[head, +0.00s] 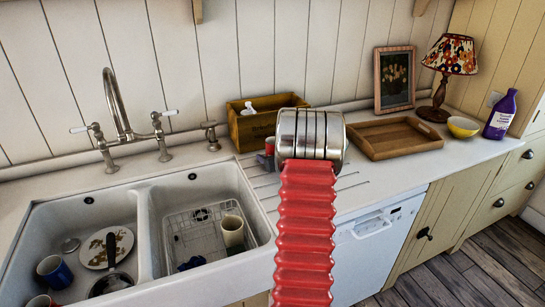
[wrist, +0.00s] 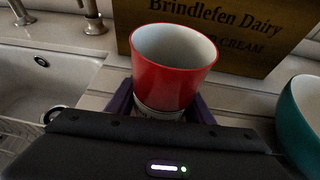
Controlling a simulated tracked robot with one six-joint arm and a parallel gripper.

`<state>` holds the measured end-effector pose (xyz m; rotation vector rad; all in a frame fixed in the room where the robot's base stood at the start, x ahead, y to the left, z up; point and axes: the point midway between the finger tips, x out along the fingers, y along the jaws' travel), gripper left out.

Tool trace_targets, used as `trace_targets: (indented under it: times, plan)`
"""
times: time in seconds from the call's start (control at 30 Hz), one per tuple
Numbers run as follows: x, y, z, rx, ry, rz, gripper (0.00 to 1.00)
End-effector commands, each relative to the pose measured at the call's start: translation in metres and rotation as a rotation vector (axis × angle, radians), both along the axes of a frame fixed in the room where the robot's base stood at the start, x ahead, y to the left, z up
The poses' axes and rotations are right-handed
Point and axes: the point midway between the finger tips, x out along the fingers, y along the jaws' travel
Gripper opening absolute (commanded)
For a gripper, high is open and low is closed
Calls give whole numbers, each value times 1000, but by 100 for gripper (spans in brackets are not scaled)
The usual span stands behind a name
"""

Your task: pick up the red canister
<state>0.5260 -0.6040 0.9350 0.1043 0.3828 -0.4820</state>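The red canister (wrist: 172,75) stands upright in the middle of the wrist view, with a pale inside at its top and a white printed band low down. My gripper (wrist: 161,106) has one purple finger on either side of its lower part. Whether the fingers press on it or leave a small gap, I cannot tell. The canister's base is hidden behind my gripper's dark body. In the head view my arm covers most of this spot, and only a small red patch shows at its left edge.
A wooden crate (head: 258,126) marked Brindlefen Dairy stands right behind the canister. A teal bowl (wrist: 303,115) is close on the right in the wrist view. The double sink (head: 150,225) lies left. A wooden tray (head: 428,143) and yellow bowl (head: 462,127) stand right.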

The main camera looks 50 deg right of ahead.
Motion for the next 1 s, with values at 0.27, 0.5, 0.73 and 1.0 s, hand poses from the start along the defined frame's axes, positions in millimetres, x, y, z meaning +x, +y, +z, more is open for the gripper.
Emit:
trace_targets:
  times: [0.27,0.5,0.73,1.0]
  plan:
    - [0,0,0,0,0,0,27]
    - [0,0,0,0,-1,0,18]
    - [1,0,6,-2,-1,2,18]
    - [1,0,42,-5,-2,1,18]
